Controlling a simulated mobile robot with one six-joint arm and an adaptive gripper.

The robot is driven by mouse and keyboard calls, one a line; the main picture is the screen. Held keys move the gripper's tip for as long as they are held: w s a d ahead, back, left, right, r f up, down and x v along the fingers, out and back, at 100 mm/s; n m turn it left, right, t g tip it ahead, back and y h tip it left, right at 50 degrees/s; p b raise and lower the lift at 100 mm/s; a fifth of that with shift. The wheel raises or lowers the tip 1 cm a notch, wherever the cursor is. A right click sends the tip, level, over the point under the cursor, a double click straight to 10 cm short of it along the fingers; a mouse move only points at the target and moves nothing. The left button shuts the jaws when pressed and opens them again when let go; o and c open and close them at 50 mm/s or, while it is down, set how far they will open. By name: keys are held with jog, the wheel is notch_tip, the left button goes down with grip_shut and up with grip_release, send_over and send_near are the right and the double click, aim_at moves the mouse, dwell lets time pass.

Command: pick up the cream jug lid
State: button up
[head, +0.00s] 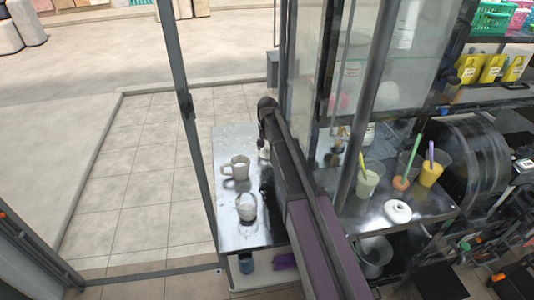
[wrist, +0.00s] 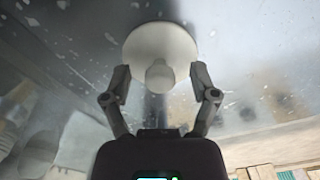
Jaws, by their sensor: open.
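A round cream lid (wrist: 160,45) with a knob lies on the shiny metal surface at the top middle of the wrist view. My gripper (wrist: 160,76) is open, with one finger on each side of the knob. I cannot tell whether the fingers touch the lid. In the head view, my arm reaches over the metal table, and a small pale thing (head: 264,153) shows beside it, partly hidden; it may be this lid. My fingers are not clear there. A second, white lid-like piece (head: 397,212) lies on the counter to the right.
A cream mug (head: 238,168) and a clear cup (head: 246,207) stand on the metal table (head: 228,140). Upright posts and glass panes stand close to my arm. The right counter holds several cups, including a yellow one (head: 431,172). Tiled floor is clear at left.

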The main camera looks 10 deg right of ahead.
aim_at(267, 147)
grip_shut()
dwell(0.3)
jog(key=shift+r, duration=0.15)
notch_tip(267, 147, up, 3)
jog(key=p, duration=0.3)
jog(key=s+d, duration=0.1)
jog(key=s, duration=0.4)
jog(key=s+d+r+p, duration=0.1)
jog(key=s, duration=0.4)
jog(key=s+d+p, duration=0.1)
jog(key=s, duration=0.4)
jog(key=shift+s+d+r, duration=0.2)
jog(key=shift+s+r, duration=0.15)
